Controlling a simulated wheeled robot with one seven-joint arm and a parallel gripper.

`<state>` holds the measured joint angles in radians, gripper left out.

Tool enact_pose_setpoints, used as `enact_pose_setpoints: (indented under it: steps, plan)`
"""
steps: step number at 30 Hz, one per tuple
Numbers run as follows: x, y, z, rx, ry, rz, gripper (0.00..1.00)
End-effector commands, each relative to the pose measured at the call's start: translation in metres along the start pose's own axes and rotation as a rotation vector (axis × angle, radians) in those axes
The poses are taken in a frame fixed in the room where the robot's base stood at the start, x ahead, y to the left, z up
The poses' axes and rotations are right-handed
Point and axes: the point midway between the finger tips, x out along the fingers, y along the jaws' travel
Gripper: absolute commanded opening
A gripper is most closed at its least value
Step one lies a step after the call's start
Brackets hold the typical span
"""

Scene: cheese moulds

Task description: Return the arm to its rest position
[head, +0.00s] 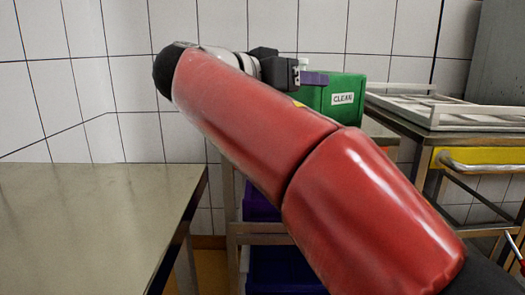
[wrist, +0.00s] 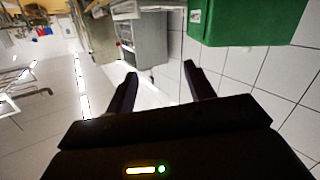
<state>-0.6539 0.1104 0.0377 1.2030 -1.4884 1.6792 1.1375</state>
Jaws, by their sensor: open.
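My red arm is folded across the middle of the head view and hides much of what is behind it. My gripper (head: 312,77) shows in part at its upper end, in front of the left side of the green box marked CLEAN (head: 343,98); I cannot tell the gap. In the wrist view the two dark fingers of my gripper (wrist: 160,70) are spread apart with nothing between them. The green box also shows there at the top right (wrist: 245,22), beyond the fingers.
A bare metal table (head: 90,220) stands at the left. At the right, a cart with a yellow front panel (head: 480,158) bears a pale slatted rack (head: 450,112). Purple (head: 258,205) and dark blue (head: 280,270) bins sit on lower shelves behind my arm. White tiled walls close the back.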

Motion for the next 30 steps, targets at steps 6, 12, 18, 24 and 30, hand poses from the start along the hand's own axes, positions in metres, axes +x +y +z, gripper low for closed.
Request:
enact_pose_setpoints:
  steps: [6,12,18,24,30]
  plan:
    - [0.031,0.019,0.037,-0.176,-0.129,-0.071,0.53]
    - [0.057,0.050,0.102,-0.374,-0.311,-0.200,0.53]
    - [0.059,0.106,0.222,-0.539,-0.584,-0.461,0.53]
    - [0.021,0.145,0.335,-0.505,-0.760,-0.745,0.53]
    - [-0.004,0.154,0.389,-0.415,-0.800,-0.878,0.53]
